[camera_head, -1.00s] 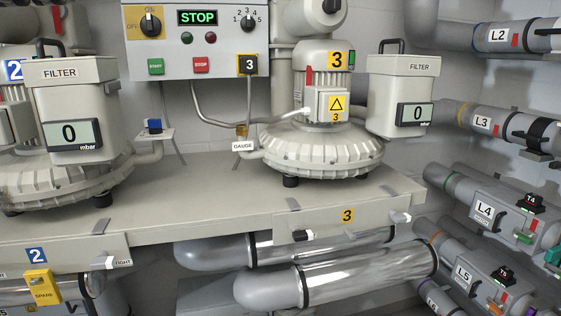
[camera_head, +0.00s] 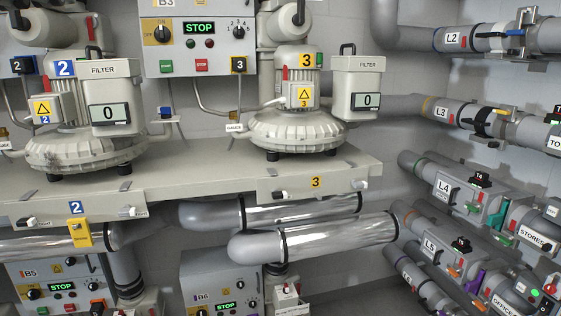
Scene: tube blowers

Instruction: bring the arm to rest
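Neither of my grippers shows in the head view, and no part of my arms can be made out. Blower 3 (camera_head: 305,132) stands on a long grey bench (camera_head: 225,170), with its filter box (camera_head: 356,85) reading 0 at its right. Blower 2 (camera_head: 80,150) stands at the left, and its filter box (camera_head: 109,92) also reads 0.
Below the bench, control boxes B5 (camera_head: 60,273) and B6 (camera_head: 215,265) show STOP. Silver pipes (camera_head: 330,237) run under the bench. Labelled pipes L2 (camera_head: 455,39), L3 (camera_head: 442,111), L4 (camera_head: 445,187) and L5 (camera_head: 430,246) run along the right wall.

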